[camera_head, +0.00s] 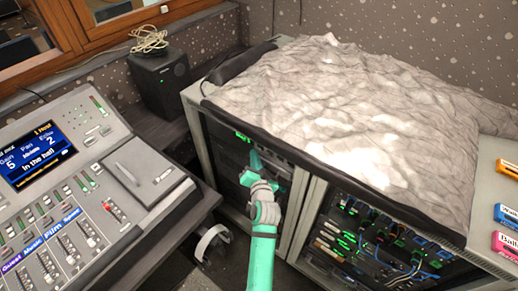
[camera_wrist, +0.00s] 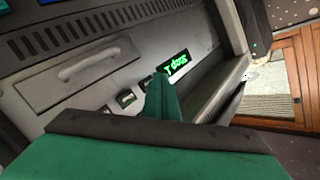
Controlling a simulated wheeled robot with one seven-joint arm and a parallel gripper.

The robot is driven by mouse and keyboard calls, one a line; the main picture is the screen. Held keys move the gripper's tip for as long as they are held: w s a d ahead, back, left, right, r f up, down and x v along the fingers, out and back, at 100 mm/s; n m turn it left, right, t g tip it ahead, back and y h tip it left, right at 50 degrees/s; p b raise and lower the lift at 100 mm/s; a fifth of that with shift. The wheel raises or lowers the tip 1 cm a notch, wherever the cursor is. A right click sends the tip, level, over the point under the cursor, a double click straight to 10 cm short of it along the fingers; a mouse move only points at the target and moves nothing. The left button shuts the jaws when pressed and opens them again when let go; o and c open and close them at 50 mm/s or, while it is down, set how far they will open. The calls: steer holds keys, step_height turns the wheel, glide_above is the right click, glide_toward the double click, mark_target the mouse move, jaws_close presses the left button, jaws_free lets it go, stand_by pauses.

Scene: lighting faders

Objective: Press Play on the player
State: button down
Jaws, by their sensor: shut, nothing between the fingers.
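The player (camera_wrist: 45,100) fills much of the wrist view, seen upside down, with a grey face, a handle (camera_wrist: 95,62) and vent slots. Its lit green display (camera_wrist: 178,62) seems to read STOP, upside down. A row of small buttons (camera_wrist: 126,98) runs beside the display; their markings are too small to read. My gripper (camera_wrist: 162,97) is shut and empty, its green tips in front of the player near the display and partly covering the button row. I cannot tell if they touch. In the head view my gripper (camera_head: 251,160) is at the left rack bay, below the green display (camera_head: 243,136).
A grey cloth (camera_head: 330,85) covers the rack top, its dark edge hanging over the front. The right bay holds cabled gear (camera_head: 370,245). A mixing desk (camera_head: 90,190) stands left, with headphones (camera_head: 212,240) hanging beside it. A black speaker (camera_head: 162,80) is behind.

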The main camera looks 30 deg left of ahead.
steer(key=shift+w, duration=0.1)
stand_by(0.7)
steer(key=shift+w, duration=0.35)
steer(key=shift+w, duration=0.3)
stand_by(0.6)
steer(key=shift+s, duration=0.75)
steer(key=shift+s, duration=0.1)
steer(key=shift+s+a, duration=0.2)
steer(key=shift+s, duration=2.2)
